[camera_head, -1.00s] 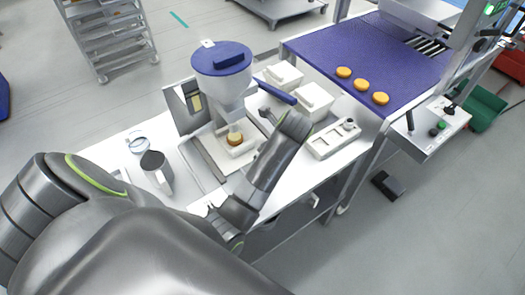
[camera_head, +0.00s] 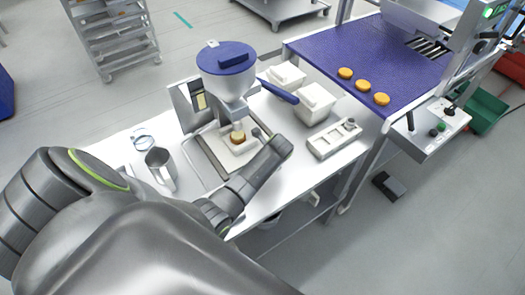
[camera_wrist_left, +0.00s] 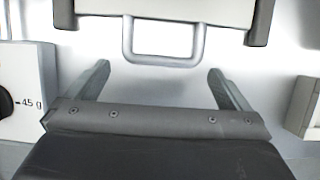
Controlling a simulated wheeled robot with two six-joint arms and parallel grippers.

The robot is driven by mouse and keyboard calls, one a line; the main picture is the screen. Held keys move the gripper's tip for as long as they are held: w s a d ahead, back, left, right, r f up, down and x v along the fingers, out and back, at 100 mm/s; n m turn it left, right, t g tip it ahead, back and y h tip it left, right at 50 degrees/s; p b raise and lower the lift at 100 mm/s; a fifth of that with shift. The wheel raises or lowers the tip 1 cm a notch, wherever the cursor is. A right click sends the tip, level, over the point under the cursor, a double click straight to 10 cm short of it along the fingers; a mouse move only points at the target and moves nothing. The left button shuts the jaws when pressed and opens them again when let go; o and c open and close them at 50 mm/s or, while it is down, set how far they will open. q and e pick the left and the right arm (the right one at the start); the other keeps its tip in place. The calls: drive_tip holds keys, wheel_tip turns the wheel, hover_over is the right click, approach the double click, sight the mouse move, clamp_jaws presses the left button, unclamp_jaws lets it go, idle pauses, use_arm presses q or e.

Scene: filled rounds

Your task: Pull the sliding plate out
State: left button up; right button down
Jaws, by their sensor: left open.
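The sliding plate (camera_wrist_left: 180,8) shows at the top of the left wrist view, pale, between two dark rails. Its grey U-shaped handle (camera_wrist_left: 163,61) points toward my left gripper (camera_wrist_left: 159,72). The gripper is open and empty, its fingers apart on either side of the handle's line, with the handle bar just ahead of the fingertips. In the head view, a filling machine with a blue-lidded hopper (camera_head: 225,58) stands over the plate area, and a golden round (camera_head: 238,137) sits under its nozzle. My right gripper is not in view.
A metal jug (camera_head: 160,166) and a glass ring-like item (camera_head: 142,139) stand left on the white table. White tubs (camera_head: 314,102) and a pale holder (camera_head: 334,138) stand right. A blue conveyor (camera_head: 350,50) carries several rounds. A dial panel (camera_wrist_left: 25,95) is left of my gripper.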

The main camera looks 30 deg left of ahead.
use_arm(q)
drive_tip(key=shift+x, duration=0.9)
drive_tip(key=shift+w+a+f, duration=0.15)
drive_tip(key=shift+f, duration=0.1)
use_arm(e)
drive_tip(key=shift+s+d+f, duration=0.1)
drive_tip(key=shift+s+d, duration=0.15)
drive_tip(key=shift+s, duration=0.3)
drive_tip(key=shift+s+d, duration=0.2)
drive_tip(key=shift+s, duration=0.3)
